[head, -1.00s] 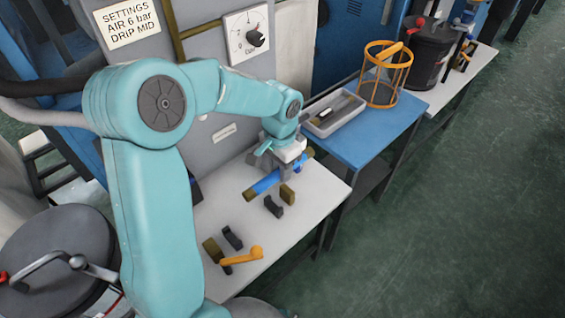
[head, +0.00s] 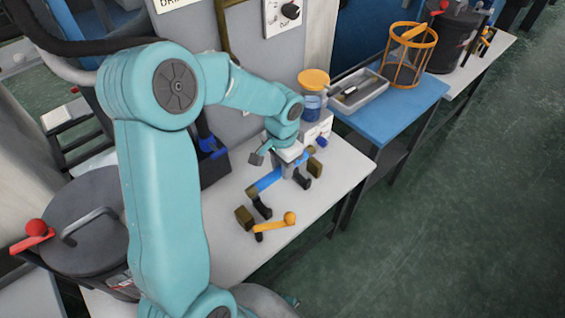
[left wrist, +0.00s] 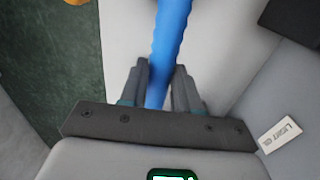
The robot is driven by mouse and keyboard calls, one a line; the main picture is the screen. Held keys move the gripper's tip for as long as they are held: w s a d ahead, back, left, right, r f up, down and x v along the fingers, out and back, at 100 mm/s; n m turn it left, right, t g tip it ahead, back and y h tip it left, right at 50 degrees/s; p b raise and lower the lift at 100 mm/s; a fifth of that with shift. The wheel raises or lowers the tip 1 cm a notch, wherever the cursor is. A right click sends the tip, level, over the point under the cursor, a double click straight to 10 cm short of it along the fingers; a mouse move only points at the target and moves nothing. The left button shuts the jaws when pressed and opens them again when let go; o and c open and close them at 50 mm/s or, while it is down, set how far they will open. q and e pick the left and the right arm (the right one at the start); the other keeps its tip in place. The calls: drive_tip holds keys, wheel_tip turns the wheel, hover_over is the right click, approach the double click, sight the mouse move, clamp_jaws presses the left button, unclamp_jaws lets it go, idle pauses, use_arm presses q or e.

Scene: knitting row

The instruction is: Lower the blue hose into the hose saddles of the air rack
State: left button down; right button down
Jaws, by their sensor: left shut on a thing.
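The blue hose (head: 268,180), with brownish ends, is held level over the white bench by my left gripper (head: 288,165). In the left wrist view the blue hose (left wrist: 169,40) runs between the two fingers of the left gripper (left wrist: 160,85), which are shut on it. Two black hose saddles show, the near one (head: 262,208) by the hose's near end and the far one (head: 303,181) just right of the gripper. The hose appears beside or above them; I cannot tell whether it touches. The hose's middle is partly hidden by the fingers. My right gripper is out of view.
Olive blocks (head: 244,217) stand beside the saddles. An orange-handled lever (head: 275,223) lies at the front of the white bench (head: 333,180). An orange-lidded jar (head: 313,95) stands behind the gripper. A grey tray (head: 368,93) and orange cage (head: 408,62) are on the blue table.

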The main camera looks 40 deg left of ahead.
use_arm(q)
drive_tip(key=shift+w+f+b, duration=0.1)
drive_tip(key=shift+f+b, duration=3.65)
drive_tip(key=shift+f, duration=0.95)
drive_tip(key=shift+c, duration=0.7)
unclamp_jaws()
drive_tip(key=shift+r, duration=0.1)
wheel_tip(320, 180, up, 9)
drive_tip(key=p, duration=0.7)
